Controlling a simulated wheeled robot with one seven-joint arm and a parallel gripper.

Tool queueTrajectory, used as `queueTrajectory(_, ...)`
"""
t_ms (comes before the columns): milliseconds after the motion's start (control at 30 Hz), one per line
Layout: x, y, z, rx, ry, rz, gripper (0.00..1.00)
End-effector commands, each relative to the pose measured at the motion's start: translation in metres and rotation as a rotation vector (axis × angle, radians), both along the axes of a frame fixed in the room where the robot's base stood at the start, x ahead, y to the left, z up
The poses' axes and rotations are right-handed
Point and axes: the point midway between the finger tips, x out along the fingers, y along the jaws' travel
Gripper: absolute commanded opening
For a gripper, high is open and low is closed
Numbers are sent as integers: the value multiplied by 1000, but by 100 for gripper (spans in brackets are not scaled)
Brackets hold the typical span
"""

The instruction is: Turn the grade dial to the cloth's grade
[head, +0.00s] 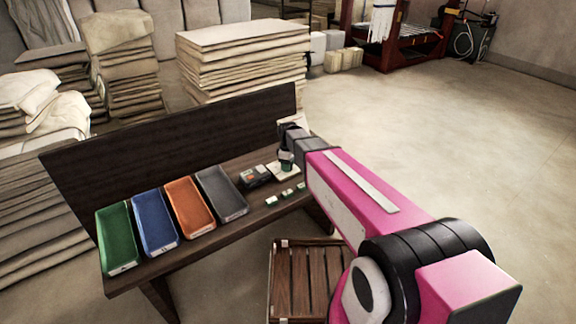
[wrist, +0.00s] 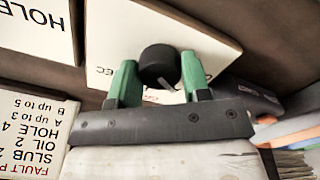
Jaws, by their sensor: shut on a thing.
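The grade dial is a black round knob (wrist: 158,56) on a white plate (wrist: 112,30) in the wrist view. Part of the plate's lettering shows, ending in "EC"; the rest is hidden. My gripper (wrist: 159,66) has its two green fingers on either side of the knob and is shut on it. In the head view my gripper (head: 287,158) reaches down over the white plate (head: 291,172), and it hides the knob. I cannot read the dial's setting. A fault card (wrist: 30,125), upside down in the wrist view, lists slub, oil and hole points, with "A up to 3" and "B up to 5".
Green (head: 118,240), blue (head: 155,224), orange (head: 189,207) and grey (head: 222,194) trays stand on the dark bench (head: 205,240). A small grey device (head: 256,176) and small green-and-white blocks (head: 286,195) are near my gripper. Cloth stacks (head: 240,60) stand behind the bench's backboard. Open floor lies right.

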Motion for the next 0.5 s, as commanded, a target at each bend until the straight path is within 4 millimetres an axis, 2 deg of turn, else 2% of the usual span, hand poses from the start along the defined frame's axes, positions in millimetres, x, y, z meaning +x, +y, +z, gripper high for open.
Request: queueTrajectory(500, 0, 0, 0, 0, 0, -490, 20)
